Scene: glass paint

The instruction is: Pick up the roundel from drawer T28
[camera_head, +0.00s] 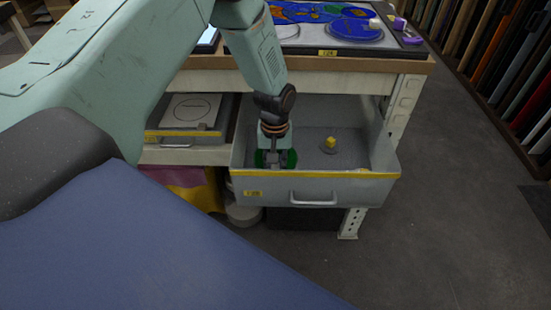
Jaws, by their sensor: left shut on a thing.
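The pulled-out grey drawer (315,183) has a yellow front edge, a handle and a small yellow label that is hard to read. My left gripper (276,164) reaches down into the left part of this drawer. It is shut on a green roundel (291,158), whose green shows on both sides of the fingers. The gripper hides the middle of the roundel, and I cannot tell whether it touches the drawer floor. A small yellow block (331,142) on a grey round base sits further right in the drawer. My right gripper is not in view.
A workbench (330,63) stands above the drawer, with a blue painted panel (315,12) and purple items on top. A rack of coloured sheets (505,60) stands at the right. The floor (430,220) in front is clear.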

